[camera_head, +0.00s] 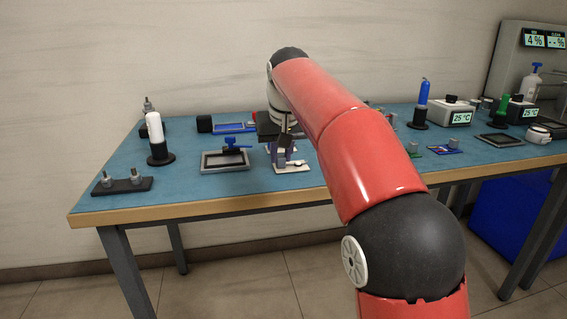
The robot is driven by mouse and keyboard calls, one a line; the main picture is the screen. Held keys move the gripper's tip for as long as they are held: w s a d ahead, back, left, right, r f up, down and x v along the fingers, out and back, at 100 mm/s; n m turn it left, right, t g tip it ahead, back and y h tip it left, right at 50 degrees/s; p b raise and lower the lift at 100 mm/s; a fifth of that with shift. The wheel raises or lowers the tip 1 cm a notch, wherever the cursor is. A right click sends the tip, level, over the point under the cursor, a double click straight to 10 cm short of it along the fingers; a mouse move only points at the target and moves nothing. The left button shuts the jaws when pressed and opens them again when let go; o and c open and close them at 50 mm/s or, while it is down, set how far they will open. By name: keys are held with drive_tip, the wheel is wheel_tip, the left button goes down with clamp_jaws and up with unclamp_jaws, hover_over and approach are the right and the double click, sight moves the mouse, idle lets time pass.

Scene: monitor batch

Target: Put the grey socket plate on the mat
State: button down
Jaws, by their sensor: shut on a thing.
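My gripper (282,153) points down over the middle of the table, with its fingers low near the tabletop. It is shut on a pale grey plate (294,168), which looks like the grey socket plate. The hold itself is small and partly hidden by the fingers, and I cannot tell whether the plate touches the table. My red arm hides part of the table behind and to the right of the gripper. I cannot tell for certain which flat piece is the mat; a blue flat piece (234,128) lies behind and to the left of the gripper.
A dark-framed tray (209,168) with a blue valve-like part (237,144) is just left of my gripper. A white bottle (154,128) on a dark base and a dark plate with metal posts (130,186) stand further left. Several instruments crowd the right side.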

drive_tip(key=shift+f, duration=0.15)
drive_tip(key=c, duration=1.3)
unclamp_jaws()
drive_tip(key=p+v, duration=0.3)
drive_tip(key=v, duration=0.9)
drive_tip(key=shift+p, duration=0.4)
drive_tip(key=shift+s+d, duration=0.1)
